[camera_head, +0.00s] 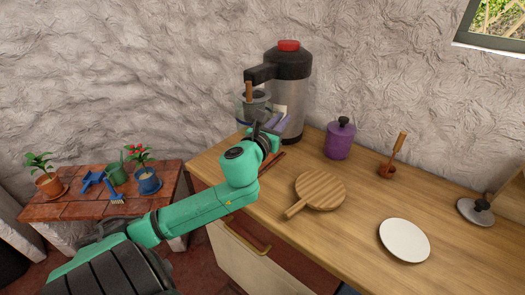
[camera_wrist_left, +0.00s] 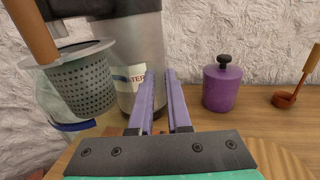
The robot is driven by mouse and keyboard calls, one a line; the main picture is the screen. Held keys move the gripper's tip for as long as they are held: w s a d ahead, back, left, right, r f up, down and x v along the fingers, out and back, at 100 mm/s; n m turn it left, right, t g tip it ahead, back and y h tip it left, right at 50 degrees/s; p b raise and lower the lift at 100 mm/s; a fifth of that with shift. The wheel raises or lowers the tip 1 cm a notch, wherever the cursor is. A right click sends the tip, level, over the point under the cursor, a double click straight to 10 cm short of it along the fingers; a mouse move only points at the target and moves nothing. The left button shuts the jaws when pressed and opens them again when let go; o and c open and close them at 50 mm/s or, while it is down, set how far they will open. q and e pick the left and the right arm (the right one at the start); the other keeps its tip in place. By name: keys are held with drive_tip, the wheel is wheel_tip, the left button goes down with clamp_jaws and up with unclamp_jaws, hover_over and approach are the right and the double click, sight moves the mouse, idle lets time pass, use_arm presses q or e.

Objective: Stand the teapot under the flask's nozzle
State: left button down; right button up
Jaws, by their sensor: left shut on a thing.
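The flask (camera_head: 293,93) stands upright at the counter's back left, steel-bodied with a black top and red button. Its black nozzle (camera_head: 260,74) juts left. The teapot (camera_head: 256,106) is below the nozzle; its grey perforated basket (camera_wrist_left: 84,86) and upright wooden handle show in the left wrist view, above a clear body. I cannot tell whether it touches the counter. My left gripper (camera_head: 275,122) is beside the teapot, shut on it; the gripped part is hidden. Its purple fingers (camera_wrist_left: 160,102) point toward the flask. My right gripper is not in view.
A purple jar (camera_head: 339,140) stands right of the flask. A round wooden board (camera_head: 321,189), a white plate (camera_head: 404,240) and a wooden-handled ladle (camera_head: 393,160) lie farther right. A low tiled table (camera_head: 70,207) with potted plants stands left, beyond the wooden counter's (camera_head: 360,218) edge.

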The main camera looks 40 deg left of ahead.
use_arm(q)
drive_tip(key=f+b, duration=0.3)
drive_tip(key=f, duration=0.6)
drive_tip(key=shift+s+f, duration=0.2)
drive_tip(key=shift+f, duration=0.15)
drive_tip(key=c, duration=0.9)
unclamp_jaws()
drive_tip(key=shift+o, duration=0.2)
drive_tip(key=shift+s, duration=0.1)
